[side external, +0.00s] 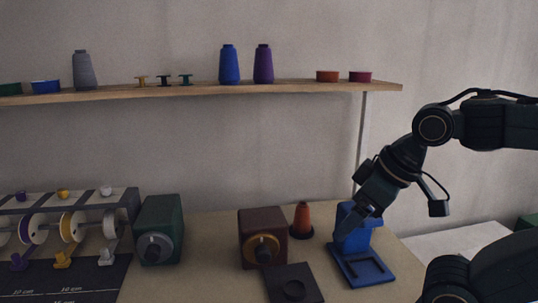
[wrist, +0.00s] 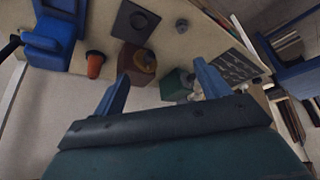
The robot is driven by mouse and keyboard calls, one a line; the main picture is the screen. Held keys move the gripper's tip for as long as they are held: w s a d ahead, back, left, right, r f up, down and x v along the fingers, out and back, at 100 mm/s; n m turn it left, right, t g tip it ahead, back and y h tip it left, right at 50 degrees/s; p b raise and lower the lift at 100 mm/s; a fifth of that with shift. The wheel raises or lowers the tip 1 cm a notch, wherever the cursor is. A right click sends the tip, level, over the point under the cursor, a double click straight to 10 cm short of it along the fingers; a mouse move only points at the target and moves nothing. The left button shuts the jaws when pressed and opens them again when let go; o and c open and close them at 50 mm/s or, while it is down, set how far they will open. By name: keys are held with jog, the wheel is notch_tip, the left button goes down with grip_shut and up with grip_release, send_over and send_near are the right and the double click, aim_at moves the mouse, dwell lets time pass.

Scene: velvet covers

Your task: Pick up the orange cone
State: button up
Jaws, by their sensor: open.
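The orange cone (side external: 302,217) stands upright on a dark round base on the table, between a maroon box (side external: 252,227) and a blue stand (side external: 352,238). In the wrist view the cone (wrist: 95,65) shows left of my fingers, next to the blue stand (wrist: 50,35). My gripper (side external: 368,208) is to the right of the cone in the side view and overlaps the blue stand there; whether they touch is unclear. In the wrist view my gripper (wrist: 160,70) has its two blue fingers apart, with nothing held between them.
A dark square plate (side external: 294,284) lies in front of the maroon box. A green box (side external: 158,230) and a spool rack (side external: 75,222) stand to the left. A wooden shelf (side external: 200,90) on the wall above holds blue and purple thread cones and small bobbins.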

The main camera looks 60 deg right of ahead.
dwell(0.3)
jog(key=w+d+r+m+g, duration=0.25)
jog(key=w+d+m, duration=0.25)
jog(key=w, duration=0.5)
jog(key=m+g, duration=0.3)
jog(key=m, duration=1)
send_over(303, 203)
jog(key=f, duration=1.5)
jog(key=shift+a+f, duration=0.15)
jog(key=shift+a, duration=0.05)
jog(key=shift+d+f, duration=0.3)
jog(key=shift+f, duration=4.3)
jog(key=shift+f, duration=0.1)
